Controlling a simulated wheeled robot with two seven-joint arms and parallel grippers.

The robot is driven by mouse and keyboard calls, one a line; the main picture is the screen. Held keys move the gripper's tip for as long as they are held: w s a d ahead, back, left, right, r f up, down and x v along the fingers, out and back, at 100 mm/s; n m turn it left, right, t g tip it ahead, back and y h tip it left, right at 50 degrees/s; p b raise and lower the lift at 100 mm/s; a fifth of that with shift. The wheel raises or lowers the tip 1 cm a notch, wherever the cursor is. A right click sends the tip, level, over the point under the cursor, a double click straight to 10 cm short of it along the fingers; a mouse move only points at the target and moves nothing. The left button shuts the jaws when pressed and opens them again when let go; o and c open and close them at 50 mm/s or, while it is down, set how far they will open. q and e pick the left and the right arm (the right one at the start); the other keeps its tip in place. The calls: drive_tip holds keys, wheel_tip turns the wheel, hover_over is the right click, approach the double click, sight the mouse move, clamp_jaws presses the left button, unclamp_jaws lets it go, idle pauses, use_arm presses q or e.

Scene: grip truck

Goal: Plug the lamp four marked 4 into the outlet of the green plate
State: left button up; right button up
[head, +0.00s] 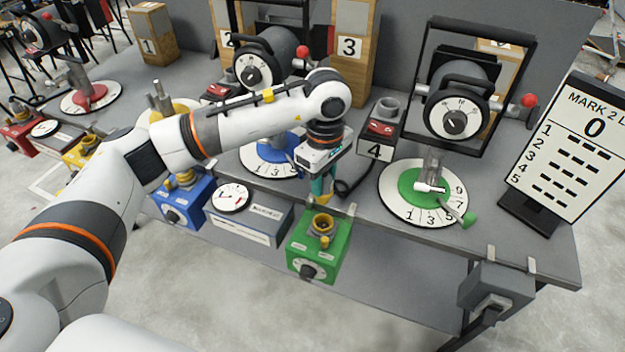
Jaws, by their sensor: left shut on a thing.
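The plug looks apart from that outlet. A green disc (405,187) on a white numbered dial lies to the right. My right gripper is not in view.
A blue box (181,205) and a white-faced meter box (247,222) stand left of the green box. A framed drum (455,105) and a score board (575,150) stand at right. A blue disc dial (270,155) lies behind my left arm.

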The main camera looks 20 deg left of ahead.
sight(324, 201)
use_arm(q)
drive_tip(key=shift+w+d+f+n, duration=0.15)
drive_tip(key=shift+f+n, duration=0.15)
drive_tip(key=shift+f, duration=0.05)
drive_tip(key=shift+f+b, duration=1.15)
drive_tip(key=shift+f, duration=1.2)
drive_tip(key=shift+f, duration=0.2)
drive_tip(key=shift+f+b, duration=0.3)
drive_tip(key=shift+b, duration=0.35)
drive_tip(key=shift+f+b, duration=0.3)
drive_tip(key=shift+b, duration=0.3)
drive_tip(key=shift+f+b, duration=1.65)
drive_tip(key=shift+b, duration=0.15)
